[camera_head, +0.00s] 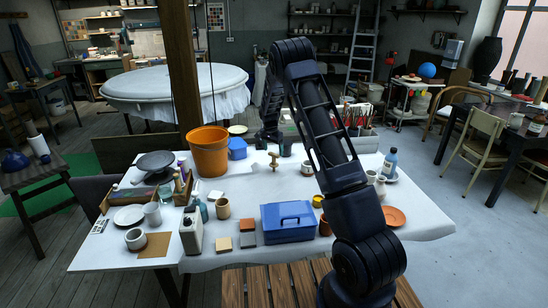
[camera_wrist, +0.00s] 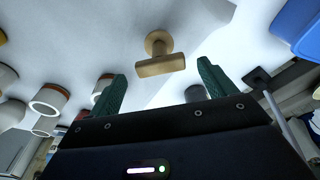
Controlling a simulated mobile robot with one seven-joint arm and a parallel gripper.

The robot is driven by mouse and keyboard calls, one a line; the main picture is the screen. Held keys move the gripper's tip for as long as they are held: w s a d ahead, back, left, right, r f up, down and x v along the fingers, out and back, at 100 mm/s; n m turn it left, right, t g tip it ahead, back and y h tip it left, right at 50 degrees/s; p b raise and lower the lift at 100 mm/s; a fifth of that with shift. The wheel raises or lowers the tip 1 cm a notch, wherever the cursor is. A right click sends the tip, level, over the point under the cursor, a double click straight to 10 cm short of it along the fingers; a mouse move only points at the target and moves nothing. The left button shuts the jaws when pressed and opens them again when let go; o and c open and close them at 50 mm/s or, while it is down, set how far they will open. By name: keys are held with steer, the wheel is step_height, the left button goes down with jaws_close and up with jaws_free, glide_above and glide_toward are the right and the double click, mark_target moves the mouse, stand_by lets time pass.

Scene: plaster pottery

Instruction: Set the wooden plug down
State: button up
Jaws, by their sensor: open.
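The wooden plug (camera_head: 273,160) is a small pale-brown T-shaped piece on the white-covered table (camera_head: 262,190), near its far side. It also shows in the wrist view (camera_wrist: 160,66), with a round end and a crossbar, just beyond the fingertips. My gripper (camera_wrist: 161,72) is open, its two dark green fingers spread wide with nothing between them. The plug lies roughly centred ahead of the gap and looks free of both fingers. In the head view my gripper is small and partly hidden behind my arm, close to the plug.
An orange bucket (camera_head: 208,153) and a blue container (camera_head: 237,148) stand left of the plug. A blue toolbox (camera_head: 287,222) is nearer the front. Cups and jars (camera_wrist: 49,98) show left of the fingers. Bare white cloth surrounds the plug.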

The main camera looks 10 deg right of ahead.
steer(key=s+d+r+n+y, duration=0.15)
steer(key=s+r, duration=0.35)
steer(key=r, duration=0.5)
steer(key=s+d+r+h, duration=0.1)
steer(key=s+d+r, duration=0.1)
steer(key=s+r, duration=0.5)
steer(key=s+d+r+n+t+y, duration=0.15)
steer(key=s+d+r, duration=0.25)
steer(key=s+r, duration=0.8)
steer(key=s+d+n+t, duration=0.1)
steer(key=s+n, duration=0.2)
steer(key=s, duration=1.3)
steer(key=s+d+r+n+t, duration=0.1)
steer(key=s+d+n, duration=0.1)
steer(key=s, duration=1.4)
steer(key=shift+d+r+n+h, duration=0.2)
steer(key=shift+r+n+h, duration=0.1)
steer(key=shift+n+h, duration=0.15)
